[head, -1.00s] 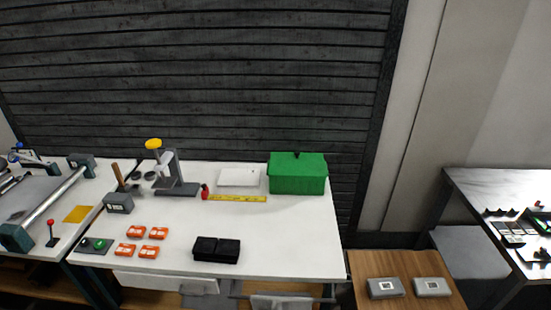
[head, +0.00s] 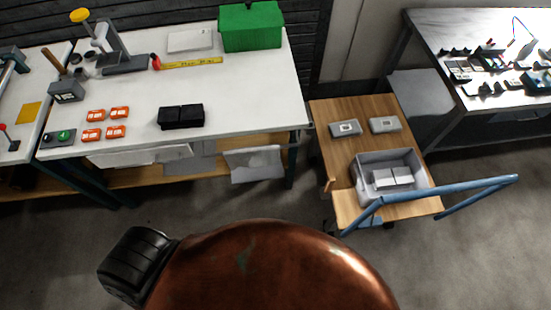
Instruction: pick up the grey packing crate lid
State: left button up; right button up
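An open grey crate (head: 362,180) stands on the wooden top of a cart at the right in the head view. Two pale grey blocks (head: 392,177) lie inside it. I see no lid on the crate. A flat light panel (head: 190,41) lies at the back of the white workbench. A grey flat surface (head: 425,97) is beside the cart at the right. I cannot tell whether either is the crate lid. Neither of my grippers shows in this view.
The cart (head: 335,158) has a blue handle (head: 460,186) and two small grey boxes (head: 385,125). Bare floor (head: 480,255) lies at the lower right.

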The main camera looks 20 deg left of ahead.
aim_at(241, 174)
jog(key=z, duration=1.05)
jog(key=i, duration=0.15)
jog(key=z, duration=1.3)
jog(key=k, duration=2)
jog(key=u, duration=1.5)
